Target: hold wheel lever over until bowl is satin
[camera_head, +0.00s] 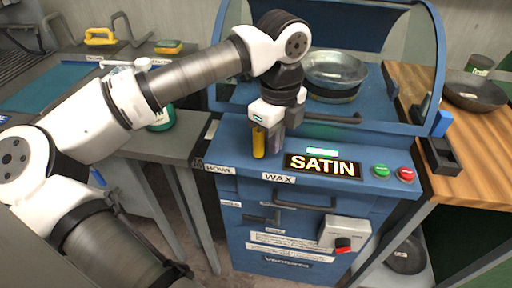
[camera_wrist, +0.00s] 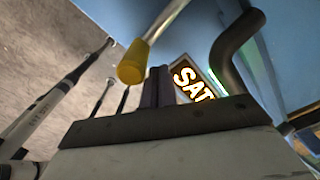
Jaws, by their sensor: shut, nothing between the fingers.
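A shiny metal bowl (camera_head: 335,68) sits inside the blue machine under a clear hood. The display (camera_head: 322,165) on the machine's front reads SATIN in lit letters; part of it shows in the wrist view (camera_wrist: 193,84). The yellow-tipped lever (camera_head: 258,143) hangs at the left of the front panel. Its yellow knob (camera_wrist: 133,64) and pale rod show in the wrist view. My gripper (camera_head: 273,138) is shut and empty, right beside the knob. In the wrist view my shut fingers (camera_wrist: 157,88) overlap the knob's lower right edge; I cannot tell whether they touch it.
A green button (camera_head: 381,171) and a red button (camera_head: 406,174) are right of the display. A dark curved handle (camera_wrist: 232,50) is close to my fingers. A dark bowl (camera_head: 474,90) stands on the wooden bench at right.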

